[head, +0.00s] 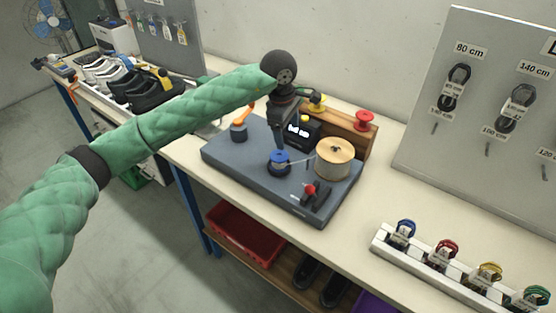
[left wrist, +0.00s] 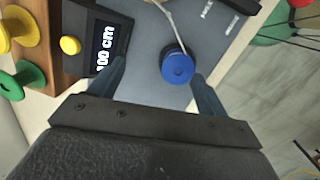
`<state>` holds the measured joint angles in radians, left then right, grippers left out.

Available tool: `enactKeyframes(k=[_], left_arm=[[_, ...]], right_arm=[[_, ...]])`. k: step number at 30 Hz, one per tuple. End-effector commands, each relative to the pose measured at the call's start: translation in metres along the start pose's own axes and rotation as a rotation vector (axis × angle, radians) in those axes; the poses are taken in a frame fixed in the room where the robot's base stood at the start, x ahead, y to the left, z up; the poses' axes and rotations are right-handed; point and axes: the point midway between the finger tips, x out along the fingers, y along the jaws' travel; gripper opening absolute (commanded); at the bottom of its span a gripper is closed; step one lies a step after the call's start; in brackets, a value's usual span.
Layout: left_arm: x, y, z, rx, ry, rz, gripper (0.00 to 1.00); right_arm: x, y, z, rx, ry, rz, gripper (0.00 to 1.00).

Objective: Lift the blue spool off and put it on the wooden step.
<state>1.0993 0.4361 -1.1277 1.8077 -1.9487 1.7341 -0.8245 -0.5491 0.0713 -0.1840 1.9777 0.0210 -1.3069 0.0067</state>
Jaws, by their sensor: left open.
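The blue spool (head: 279,157) sits on the slate-blue machine board (head: 235,153), with a pale cord running from it towards the round wooden drum. In the left wrist view the blue spool (left wrist: 178,67) shows from above, between the fingertips and nearer one finger. My left gripper (head: 280,146) is open just above the spool, pointing down; whether a finger touches it I cannot tell. The wooden step (head: 345,131) stands behind the board, bearing a yellow spool (head: 317,103) and a red spool (head: 364,120). In the left wrist view a green spool (left wrist: 20,80) is also there. My right gripper is not in view.
The wooden drum (head: 335,158) and a red-knobbed clamp (head: 314,193) are on the board right of the spool. A display box (head: 301,132) stands behind it. An orange-handled lever (head: 240,127) is at left. A white lace rack (head: 440,265) lies at front right.

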Motion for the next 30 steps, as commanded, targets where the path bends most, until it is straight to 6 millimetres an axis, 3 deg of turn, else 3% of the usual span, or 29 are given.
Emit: enactKeyframes(k=[4, 8, 16, 23, 30], left_arm=[[-0.002, -0.017, -0.016, 0.065, 0.083, -0.094, 0.77], [-0.001, -0.021, -0.019, 0.112, 0.092, -0.112, 0.77], [0.018, -0.023, -0.019, 0.118, 0.089, -0.112, 0.77], [0.025, -0.024, -0.019, 0.118, 0.089, -0.11, 0.77], [0.037, -0.029, -0.018, 0.118, 0.088, -0.111, 0.77]], right_arm=[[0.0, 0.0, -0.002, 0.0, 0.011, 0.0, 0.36], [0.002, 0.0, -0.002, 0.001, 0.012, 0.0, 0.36], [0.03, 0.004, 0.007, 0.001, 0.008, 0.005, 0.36], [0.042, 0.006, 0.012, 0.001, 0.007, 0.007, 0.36], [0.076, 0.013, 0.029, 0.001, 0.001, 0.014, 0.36]])
